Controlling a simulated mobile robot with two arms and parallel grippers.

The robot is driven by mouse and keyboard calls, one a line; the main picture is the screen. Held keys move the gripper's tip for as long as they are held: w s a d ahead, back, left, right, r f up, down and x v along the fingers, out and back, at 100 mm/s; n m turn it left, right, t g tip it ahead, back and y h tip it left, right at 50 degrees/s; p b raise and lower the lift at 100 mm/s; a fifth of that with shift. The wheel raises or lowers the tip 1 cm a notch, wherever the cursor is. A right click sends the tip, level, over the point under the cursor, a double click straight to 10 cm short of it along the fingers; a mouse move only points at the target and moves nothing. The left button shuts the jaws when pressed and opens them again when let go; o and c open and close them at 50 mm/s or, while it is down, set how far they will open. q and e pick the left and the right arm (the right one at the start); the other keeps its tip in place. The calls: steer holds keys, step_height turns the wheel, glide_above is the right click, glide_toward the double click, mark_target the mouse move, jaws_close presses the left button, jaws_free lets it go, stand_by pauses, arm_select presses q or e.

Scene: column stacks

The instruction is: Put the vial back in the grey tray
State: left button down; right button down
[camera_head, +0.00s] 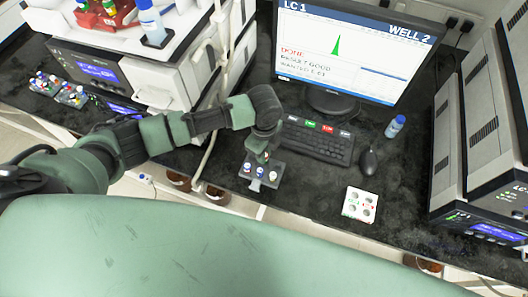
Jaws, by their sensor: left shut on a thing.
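The grey tray (245,171) sits near the front edge of the dark bench, with a few small capped vials (260,172) standing in it. My left gripper (262,158) is directly over the tray's back part, pointing down. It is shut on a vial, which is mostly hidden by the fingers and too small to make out. I cannot tell whether the held vial touches the tray. My right gripper is not in view.
A white block with round wells (360,205) lies to the right. Instruments stand left and right (490,120). Bench between tray and white block is clear.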

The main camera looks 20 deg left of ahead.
arm_select(q)
steer(key=shift+f, duration=0.55)
steer(key=shift+f+b, duration=0.5)
steer(key=shift+f, duration=0.05)
stand_by(0.4)
steer(key=c, duration=1.2)
jaws_free()
steer(key=shift+c, duration=0.2)
